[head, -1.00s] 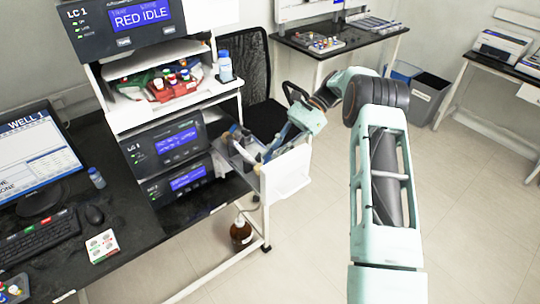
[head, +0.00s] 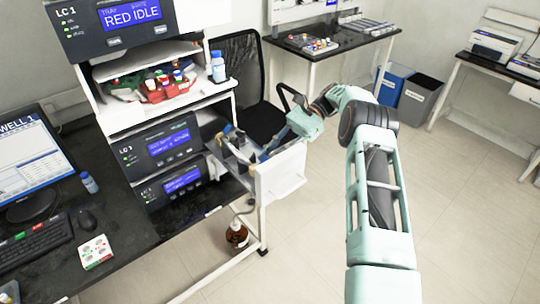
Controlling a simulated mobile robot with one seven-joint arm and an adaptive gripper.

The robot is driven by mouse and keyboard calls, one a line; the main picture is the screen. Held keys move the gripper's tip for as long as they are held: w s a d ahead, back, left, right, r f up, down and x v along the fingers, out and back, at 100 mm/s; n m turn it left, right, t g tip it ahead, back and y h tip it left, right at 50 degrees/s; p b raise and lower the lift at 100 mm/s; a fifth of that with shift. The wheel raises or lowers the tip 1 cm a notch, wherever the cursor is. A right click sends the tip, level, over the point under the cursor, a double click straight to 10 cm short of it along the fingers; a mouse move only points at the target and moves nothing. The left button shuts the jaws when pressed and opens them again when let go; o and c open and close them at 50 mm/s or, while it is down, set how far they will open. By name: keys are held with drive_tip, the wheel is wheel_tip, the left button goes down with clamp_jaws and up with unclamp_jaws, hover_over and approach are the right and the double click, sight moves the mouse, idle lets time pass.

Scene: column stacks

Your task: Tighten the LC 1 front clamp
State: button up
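The top unit marked LC 1 (head: 115,22) is at the upper left, its blue display reading RED IDLE. Lower in the same stack are two more units with blue displays (head: 163,146). An open white-fronted compartment (head: 281,177) sticks out to the right of these lower units, with several small dark and light parts inside (head: 235,146). I cannot make out any front clamp or its state at this size.
A dark chair (head: 242,75) stands behind the compartment. A brown bottle (head: 237,237) is on the floor below it. Bins (head: 415,98) stand farther back. The floor at right is clear.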

drive_tip(key=shift+o, duration=1.2)
wheel_tip(320, 180, up, 10)
drive_tip(key=shift+a, duration=0.1)
